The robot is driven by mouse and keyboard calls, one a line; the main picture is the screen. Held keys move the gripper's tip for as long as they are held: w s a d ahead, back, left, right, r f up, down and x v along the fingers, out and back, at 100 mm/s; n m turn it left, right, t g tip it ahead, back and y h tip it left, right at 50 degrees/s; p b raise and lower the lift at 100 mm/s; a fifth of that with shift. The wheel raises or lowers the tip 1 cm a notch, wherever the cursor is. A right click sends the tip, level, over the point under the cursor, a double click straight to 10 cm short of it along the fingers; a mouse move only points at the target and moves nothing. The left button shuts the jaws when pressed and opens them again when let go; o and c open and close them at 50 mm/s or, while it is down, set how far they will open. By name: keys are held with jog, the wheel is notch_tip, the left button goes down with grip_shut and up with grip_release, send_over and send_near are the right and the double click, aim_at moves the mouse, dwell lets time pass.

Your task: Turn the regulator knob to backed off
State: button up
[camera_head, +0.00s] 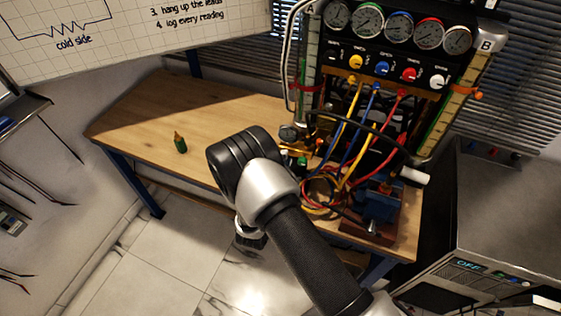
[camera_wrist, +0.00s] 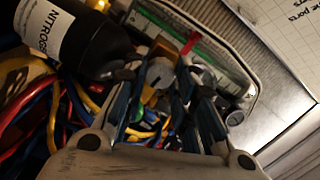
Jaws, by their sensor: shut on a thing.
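In the wrist view my gripper (camera_wrist: 163,78) has its two dark fingers closed against the sides of a small grey and yellowish part, which I take to be the regulator knob (camera_wrist: 160,71). The fingers hide much of it, and I cannot read its turn position. A black bottle (camera_wrist: 98,46) with a white label starting "NITROG" is close by on the left. In the head view my own wrist and arm cover the gripper, and I cannot make out the knob for certain.
The gauge rig (camera_head: 398,55) stands on the wooden bench (camera_head: 215,108) with several gauges and coloured hoses (camera_head: 345,165) hanging in front. A blue vise-like block (camera_head: 378,203) is at the right front.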

jog(key=shift+n, duration=0.5)
jog(key=o, duration=1.1)
jog(key=shift+s, duration=0.1)
jog(key=v, duration=1.2)
